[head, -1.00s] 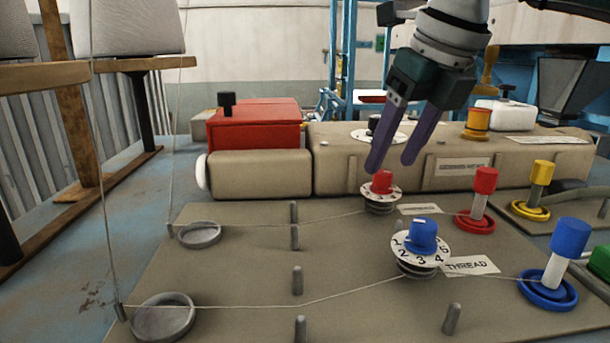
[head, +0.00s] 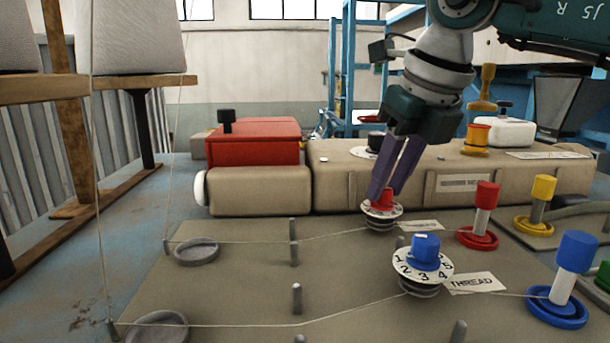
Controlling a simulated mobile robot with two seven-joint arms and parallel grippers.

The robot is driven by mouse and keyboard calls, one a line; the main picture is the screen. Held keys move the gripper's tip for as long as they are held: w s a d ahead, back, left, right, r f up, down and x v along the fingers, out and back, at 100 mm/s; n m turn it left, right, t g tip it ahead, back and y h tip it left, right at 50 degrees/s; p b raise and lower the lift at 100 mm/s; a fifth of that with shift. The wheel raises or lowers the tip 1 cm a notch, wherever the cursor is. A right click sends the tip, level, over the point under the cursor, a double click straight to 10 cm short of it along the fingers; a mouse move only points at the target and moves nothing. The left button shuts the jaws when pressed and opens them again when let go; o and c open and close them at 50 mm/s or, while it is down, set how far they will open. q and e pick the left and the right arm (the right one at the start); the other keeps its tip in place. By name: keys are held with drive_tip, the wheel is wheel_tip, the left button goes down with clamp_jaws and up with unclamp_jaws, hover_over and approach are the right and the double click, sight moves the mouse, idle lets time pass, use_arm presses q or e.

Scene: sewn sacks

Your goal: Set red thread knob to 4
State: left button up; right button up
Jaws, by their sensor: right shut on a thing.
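The red thread knob (head: 382,208) sits on its pale numbered dial on the grey-brown board, beyond the blue knob. My right gripper (head: 383,193) reaches down from the upper right, with its purple fingers shut on the red knob. The fingers cover part of the knob, and the dial's numbers are too small to read. The blue knob (head: 425,249) stands nearer on a dial with larger numbers, beside a THREAD label (head: 474,283). My left gripper is not in view.
Red (head: 484,205), yellow (head: 542,190) and blue (head: 573,252) spools stand on the right. Grey pegs (head: 297,298) and thin threads cross the board. A beige machine body (head: 260,178) with a red box (head: 255,142) lies behind. The board's left part is mostly clear.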

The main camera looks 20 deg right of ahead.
clamp_jaws()
drive_tip(key=shift+a+f+m+b, duration=0.15)
drive_tip(key=shift+m+b, duration=0.35)
drive_tip(key=shift+b, duration=0.3)
drive_tip(key=m+h+b, duration=0.1)
drive_tip(key=m+b, duration=0.2)
drive_tip(key=shift+a+f+h+b, duration=0.1)
drive_tip(key=shift+h+b, duration=0.2)
drive_tip(key=shift+a+m+h+b, duration=0.1)
drive_tip(key=shift+m+h+b, duration=0.3)
drive_tip(key=shift+m+b, duration=0.75)
drive_tip(key=shift+w+r+m+g+h+b, duration=0.1)
drive_tip(key=shift+r+m+g+h+b, duration=0.15)
drive_tip(key=shift+m, duration=0.35)
drive_tip(key=shift+m+g+h+b, duration=0.15)
drive_tip(key=shift+m+b, duration=0.2)
drive_tip(key=shift+m, duration=0.2)
drive_tip(key=o, duration=0.9)
unclamp_jaws()
drive_tip(key=shift+r, duration=0.1)
